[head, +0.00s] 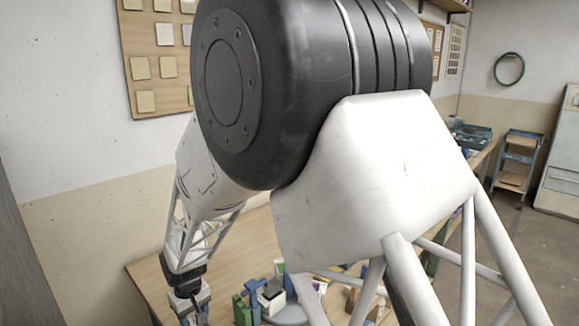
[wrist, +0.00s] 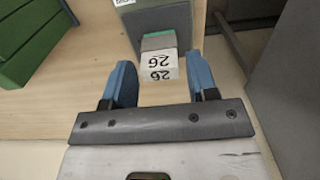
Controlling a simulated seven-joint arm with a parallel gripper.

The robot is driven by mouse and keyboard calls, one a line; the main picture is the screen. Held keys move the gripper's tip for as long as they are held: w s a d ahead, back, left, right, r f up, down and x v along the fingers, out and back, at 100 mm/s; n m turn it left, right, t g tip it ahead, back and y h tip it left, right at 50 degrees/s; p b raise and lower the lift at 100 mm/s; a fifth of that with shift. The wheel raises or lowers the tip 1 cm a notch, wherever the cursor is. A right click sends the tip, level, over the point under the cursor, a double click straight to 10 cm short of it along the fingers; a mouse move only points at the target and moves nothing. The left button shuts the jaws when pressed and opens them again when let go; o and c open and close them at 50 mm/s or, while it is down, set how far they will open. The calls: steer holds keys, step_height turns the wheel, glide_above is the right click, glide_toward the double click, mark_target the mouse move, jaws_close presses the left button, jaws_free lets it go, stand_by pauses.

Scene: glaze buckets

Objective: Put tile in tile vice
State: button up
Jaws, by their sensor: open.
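In the wrist view my gripper (wrist: 160,72) is open, with its two blue fingers apart. A small pale block marked "26" (wrist: 160,68) shows just beyond and between the fingertips. It has a green and grey top part and meets a larger grey-green body (wrist: 158,22). I cannot tell whether the fingers touch it. I cannot tell for sure which thing is the tile or the vice. In the head view my gripper (head: 190,302) is low over the table's left part, small and partly cut off by the lower edge.
A green ridged object (wrist: 35,40) stands at the wrist view's upper left. In the head view, a green object (head: 242,310), a blue one (head: 257,299) and several small items crowd the wooden table (head: 150,275) right of my gripper. My arm hides much of the table.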

steer(key=c, duration=0.8)
steer(key=shift+r, duration=3.75)
steer(key=s+d, duration=0.9)
steer(key=s, duration=0.1)
steer(key=shift+d, duration=0.4)
